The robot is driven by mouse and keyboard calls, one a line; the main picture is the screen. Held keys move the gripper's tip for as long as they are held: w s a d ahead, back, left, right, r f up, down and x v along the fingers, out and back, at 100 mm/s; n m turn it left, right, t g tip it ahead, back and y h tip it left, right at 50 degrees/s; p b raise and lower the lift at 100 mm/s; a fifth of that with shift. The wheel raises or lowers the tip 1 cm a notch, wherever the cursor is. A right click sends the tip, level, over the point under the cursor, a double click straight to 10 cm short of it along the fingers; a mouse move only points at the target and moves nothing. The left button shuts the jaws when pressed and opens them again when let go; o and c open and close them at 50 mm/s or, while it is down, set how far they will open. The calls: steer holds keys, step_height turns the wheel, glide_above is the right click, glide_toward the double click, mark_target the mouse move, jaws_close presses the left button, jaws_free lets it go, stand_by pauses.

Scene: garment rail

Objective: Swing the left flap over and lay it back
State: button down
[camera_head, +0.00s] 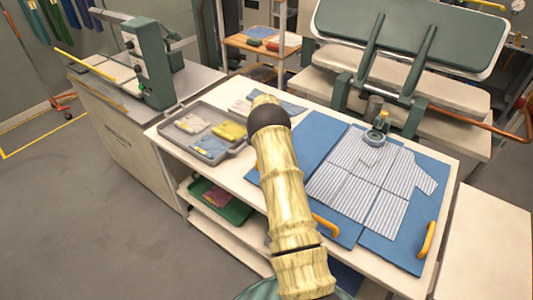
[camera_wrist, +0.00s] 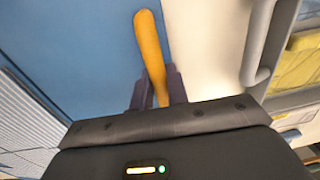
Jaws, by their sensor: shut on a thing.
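A blue folding board (camera_head: 435,165) lies on the white table with a blue-and-white striped shirt (camera_head: 350,185) spread on it. Its left flap (camera_head: 315,135) is bare blue and looks flat beside the shirt; my arm covers part of it. In the wrist view the flap (camera_wrist: 75,40) carries an orange handle (camera_wrist: 149,40) at its edge. My gripper (camera_wrist: 158,88) is shut on this handle, one finger on each side.
A grey tray (camera_head: 165,140) with folded cloths stands left of the board. Other orange handles sit at the board's near edge (camera_head: 325,224) and right side (camera_head: 427,240). A small bottle (camera_head: 381,122) and grey dish (camera_head: 374,138) stand at the shirt's far edge. A green press (camera_head: 410,35) stands behind.

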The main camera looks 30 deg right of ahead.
steer(key=shift+a+f, duration=0.1)
steer(key=shift+f, duration=0.15)
steer(key=c, duration=1.6)
jaws_free()
steer(key=shift+o, duration=1)
steer(key=shift+w+f, duration=0.1)
steer(key=shift+r, duration=0.25)
step_height(320, 180, up, 17)
steer(key=s+b, duration=0.1)
steer(key=b, duration=0.2)
steer(key=shift+d, duration=0.35)
